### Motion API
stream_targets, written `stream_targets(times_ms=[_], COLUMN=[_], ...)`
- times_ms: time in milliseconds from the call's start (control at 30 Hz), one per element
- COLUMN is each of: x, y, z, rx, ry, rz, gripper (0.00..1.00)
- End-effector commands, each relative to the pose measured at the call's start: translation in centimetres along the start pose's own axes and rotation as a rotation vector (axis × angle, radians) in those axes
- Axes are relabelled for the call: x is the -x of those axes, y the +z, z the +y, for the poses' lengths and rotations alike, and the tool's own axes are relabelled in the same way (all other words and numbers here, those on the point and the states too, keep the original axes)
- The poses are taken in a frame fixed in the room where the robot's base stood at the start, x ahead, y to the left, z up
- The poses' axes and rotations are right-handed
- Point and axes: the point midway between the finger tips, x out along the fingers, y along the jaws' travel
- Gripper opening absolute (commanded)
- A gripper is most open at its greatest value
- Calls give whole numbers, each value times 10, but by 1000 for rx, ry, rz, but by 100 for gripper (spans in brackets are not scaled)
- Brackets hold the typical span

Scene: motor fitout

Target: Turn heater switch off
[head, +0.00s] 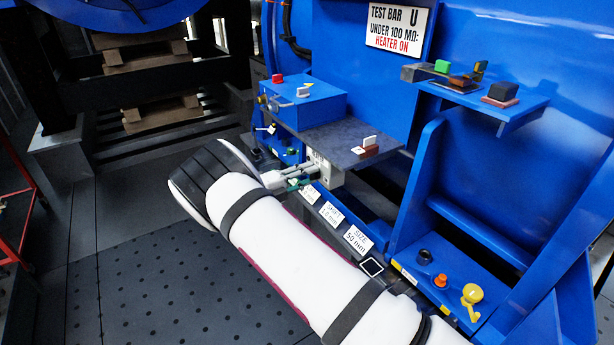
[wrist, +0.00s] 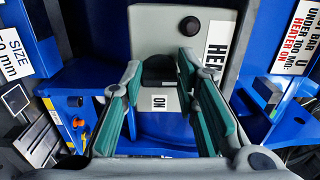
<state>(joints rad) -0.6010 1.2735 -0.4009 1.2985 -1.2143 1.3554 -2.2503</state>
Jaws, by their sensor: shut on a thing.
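The heater switch panel is a grey box (wrist: 155,28) with a partly hidden "HE..." label (wrist: 217,50). A dark rounded switch handle (wrist: 158,72) sits between my fingertips. A white "ON" label (wrist: 159,103) shows just below it in the wrist view. My gripper (wrist: 161,70) is shut on this switch handle, with a green-padded finger at each side. In the head view my gripper (head: 296,178) reaches the pale panel (head: 322,167) under the grey shelf. There my arm and fingers hide the handle. Which way the switch is set is hard to tell.
A black knob (wrist: 190,26) is on the same box. The grey shelf (head: 335,137) hangs close above my gripper, carrying a small red-and-white part (head: 366,147). A blue box (head: 305,100) stands behind it. A sign (head: 397,27) reads "HEATER ON" under 100 MΩ.

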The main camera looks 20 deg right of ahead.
Motion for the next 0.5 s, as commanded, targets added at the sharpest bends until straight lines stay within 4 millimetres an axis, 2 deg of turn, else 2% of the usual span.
stream_targets(times_ms=[233, 267, 300, 333, 500], x=[1, 1, 1, 1, 0], y=[0, 0, 0, 0, 0], z=[1, 1, 1, 1, 0], rx=[2, 2, 1, 1, 1], ry=[2, 2, 2, 2, 1], rz=[-2, -2, -2, -2, -1], gripper=[0, 35, 44, 48, 48])
